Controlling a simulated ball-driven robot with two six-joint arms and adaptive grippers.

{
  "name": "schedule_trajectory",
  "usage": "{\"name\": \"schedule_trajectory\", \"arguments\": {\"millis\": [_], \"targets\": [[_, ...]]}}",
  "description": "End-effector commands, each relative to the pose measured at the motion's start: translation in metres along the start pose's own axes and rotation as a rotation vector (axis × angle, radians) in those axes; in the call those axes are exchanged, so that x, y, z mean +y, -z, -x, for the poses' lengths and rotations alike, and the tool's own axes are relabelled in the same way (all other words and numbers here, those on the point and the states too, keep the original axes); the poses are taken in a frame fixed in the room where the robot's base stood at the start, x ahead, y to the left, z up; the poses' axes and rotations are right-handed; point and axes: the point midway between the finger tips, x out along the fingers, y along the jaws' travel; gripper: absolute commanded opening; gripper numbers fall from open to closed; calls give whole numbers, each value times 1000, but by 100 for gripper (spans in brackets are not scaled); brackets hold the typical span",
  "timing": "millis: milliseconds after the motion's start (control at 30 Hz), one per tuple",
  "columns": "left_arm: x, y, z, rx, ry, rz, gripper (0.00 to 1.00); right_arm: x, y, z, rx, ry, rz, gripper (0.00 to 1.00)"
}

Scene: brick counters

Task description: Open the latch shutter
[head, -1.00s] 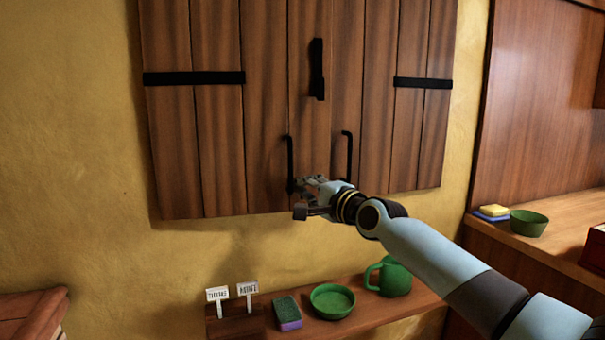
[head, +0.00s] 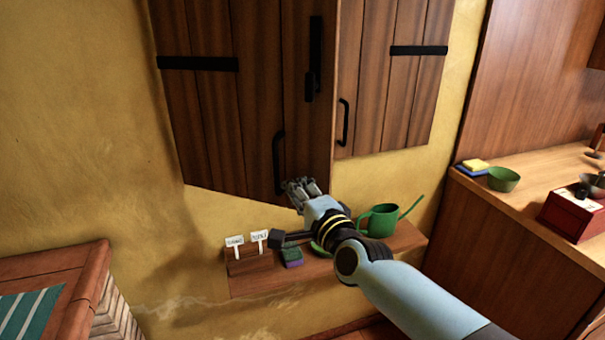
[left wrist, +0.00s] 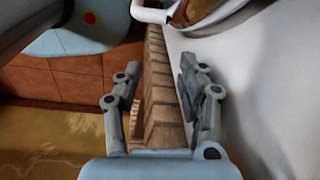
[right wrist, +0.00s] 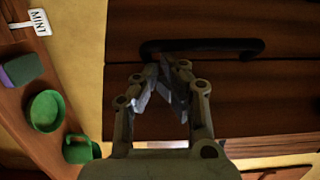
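The wooden shutter has two plank leaves. Its left leaf (head: 262,110) stands swung out from the wall, and its right leaf (head: 375,95) looks flat against it. A black latch (head: 314,60) is on the left leaf near its inner edge. Each leaf has a black handle: the left handle (head: 278,163) and the right handle (head: 343,122). My right gripper (head: 300,187) is at the lower end of the left handle. In the right wrist view its fingers are together just by a handle bar (right wrist: 205,46); a grip on it is not clear. My left gripper (left wrist: 157,88) is open and empty.
Below is a small shelf (head: 400,240) with a green watering can (head: 380,220), a green bowl, a sponge (head: 292,256) and label signs (head: 247,240). A counter (head: 540,185) with a bowl and red box stands right. A brick counter (head: 85,280) is lower left.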

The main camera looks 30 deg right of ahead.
Motion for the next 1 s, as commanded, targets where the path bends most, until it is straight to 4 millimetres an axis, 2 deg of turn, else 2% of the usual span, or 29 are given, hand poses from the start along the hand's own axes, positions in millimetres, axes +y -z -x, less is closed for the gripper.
{"name": "schedule_trajectory", "arguments": {"millis": [33,200,400,633,1000], "targets": [[-2,-2,3,-4,2,-1,40,-2,-13,8,-2,-2,-11,0],[0,3,-2,4,0,0,40,1,-44,27,-3,-3,-12,0],[13,16,-12,25,-14,7,40,2,-69,39,-4,-4,-9,0],[12,13,-15,21,-12,6,40,1,-81,45,-3,-6,-6,0],[6,7,-16,12,-6,3,40,1,-82,46,-3,-7,-3,0]]}}
